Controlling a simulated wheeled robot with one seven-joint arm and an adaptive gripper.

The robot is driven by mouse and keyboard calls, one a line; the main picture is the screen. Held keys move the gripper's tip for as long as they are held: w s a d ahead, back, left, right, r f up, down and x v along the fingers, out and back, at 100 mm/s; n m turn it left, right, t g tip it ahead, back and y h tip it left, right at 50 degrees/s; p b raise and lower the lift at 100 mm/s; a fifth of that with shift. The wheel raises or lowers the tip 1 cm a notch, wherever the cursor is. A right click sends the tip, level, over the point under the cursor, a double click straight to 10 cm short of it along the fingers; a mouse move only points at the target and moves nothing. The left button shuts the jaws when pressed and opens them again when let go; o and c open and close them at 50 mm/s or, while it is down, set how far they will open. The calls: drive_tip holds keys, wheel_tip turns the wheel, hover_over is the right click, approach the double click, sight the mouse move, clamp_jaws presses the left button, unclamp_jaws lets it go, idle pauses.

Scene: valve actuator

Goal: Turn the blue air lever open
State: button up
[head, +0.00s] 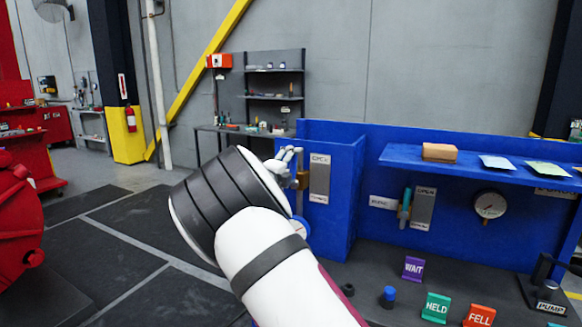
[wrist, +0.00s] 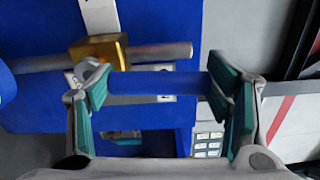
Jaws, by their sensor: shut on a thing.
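The blue air lever (wrist: 155,84) is a blue bar lying across the wrist view, roughly in line with the grey pipe (wrist: 160,53) behind it. Its left end is near the brass valve body (wrist: 100,50), which also shows in the head view (head: 302,180). My gripper (wrist: 160,90) is shut on the lever, with a teal-padded finger at each end of the visible bar. In the head view, my gripper (head: 289,157) is at the left blue panel, partly hidden behind my wrist. The lever cannot be made out there.
A label plate (head: 320,178) is beside the valve on the blue panel (head: 338,215). To the right are a teal-handled valve (head: 405,203), a gauge (head: 490,205) and a shelf (head: 470,165). WAIT (head: 413,268), HELD (head: 436,307) and FELL (head: 479,316) signs stand on the bench.

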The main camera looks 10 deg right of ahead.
drive_tip(key=o, duration=1.7)
drive_tip(key=v, duration=1.2)
